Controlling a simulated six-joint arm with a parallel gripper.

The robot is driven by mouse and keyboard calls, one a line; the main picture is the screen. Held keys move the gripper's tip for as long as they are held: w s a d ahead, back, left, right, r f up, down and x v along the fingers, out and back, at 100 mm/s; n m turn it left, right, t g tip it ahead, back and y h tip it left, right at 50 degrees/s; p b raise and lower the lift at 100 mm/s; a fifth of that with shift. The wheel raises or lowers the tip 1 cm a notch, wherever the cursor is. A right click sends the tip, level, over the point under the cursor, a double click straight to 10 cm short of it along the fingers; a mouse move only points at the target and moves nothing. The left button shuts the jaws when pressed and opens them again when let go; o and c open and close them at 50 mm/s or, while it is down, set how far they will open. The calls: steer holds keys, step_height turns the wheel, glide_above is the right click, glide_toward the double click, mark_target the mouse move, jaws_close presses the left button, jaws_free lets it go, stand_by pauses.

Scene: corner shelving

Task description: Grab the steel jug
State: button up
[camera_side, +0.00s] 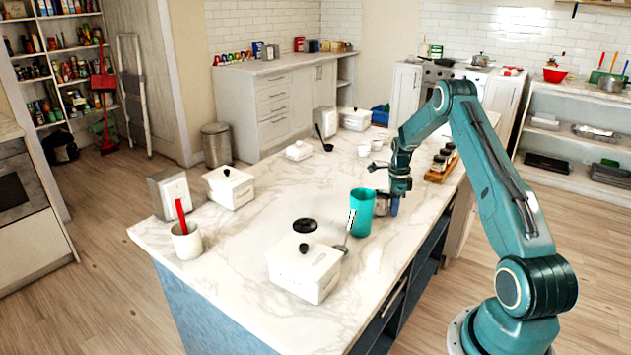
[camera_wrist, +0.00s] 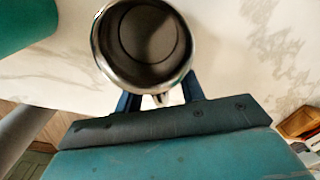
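The steel jug (camera_wrist: 102,50) is seen from above in the wrist view, empty, with its round mouth upward and its handle toward my gripper. In the side view the jug (camera_side: 382,205) stands on the marble counter, partly hidden by a teal cup. In the wrist view the blue fingers of my gripper (camera_wrist: 160,95) are apart, one on each side of the handle. Their tips are hidden under the jug's rim, so I cannot tell whether they touch it.
The teal cup (camera_side: 361,213) stands close to the jug's left. A ladle (camera_side: 346,235) and a white lidded box (camera_side: 303,270) are nearer the front. A wooden tray of jars (camera_side: 440,170) lies behind my gripper. The counter's right edge is close.

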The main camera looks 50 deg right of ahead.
stand_by(0.4)
jaws_close()
steer(key=shift+r, duration=0.2)
step_height(320, 180, up, 20)
stand_by(0.7)
steer(key=shift+f, duration=0.15)
stand_by(0.5)
